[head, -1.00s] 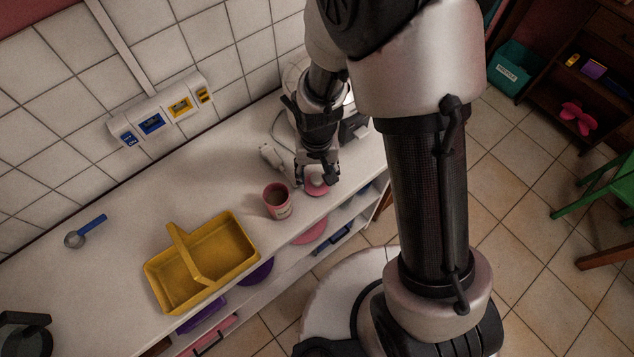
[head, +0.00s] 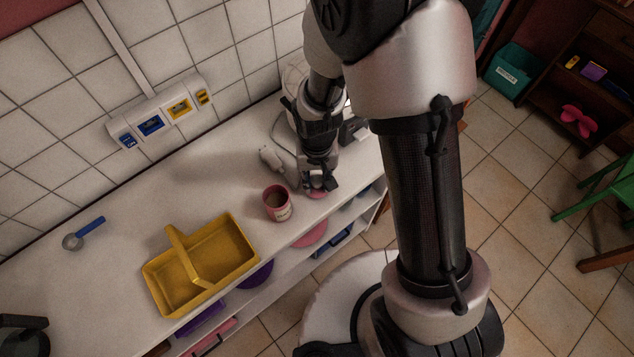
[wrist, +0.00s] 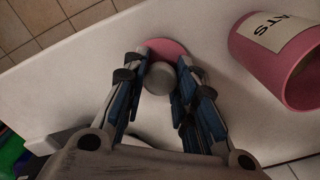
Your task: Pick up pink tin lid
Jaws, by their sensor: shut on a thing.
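The pink tin lid (wrist: 168,47) is a pink disc with a round grey knob (wrist: 160,78), on or just above the white counter near its front edge. My gripper (wrist: 158,82) has its fingers on both sides of the knob and is shut on it. In the head view the lid (head: 317,195) shows only as a pink edge under my gripper (head: 314,186), which hides most of it. The open pink tin (head: 277,203) stands just left of the lid. In the wrist view the tin (wrist: 262,62) is at the upper right, with a lettered label.
A yellow basket with a handle (head: 240,262) and a blue-handled strainer (head: 84,233) are on the counter (head: 130,220) to the left. A pale object (head: 271,159) lies behind the tin. Shelves below hold coloured items.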

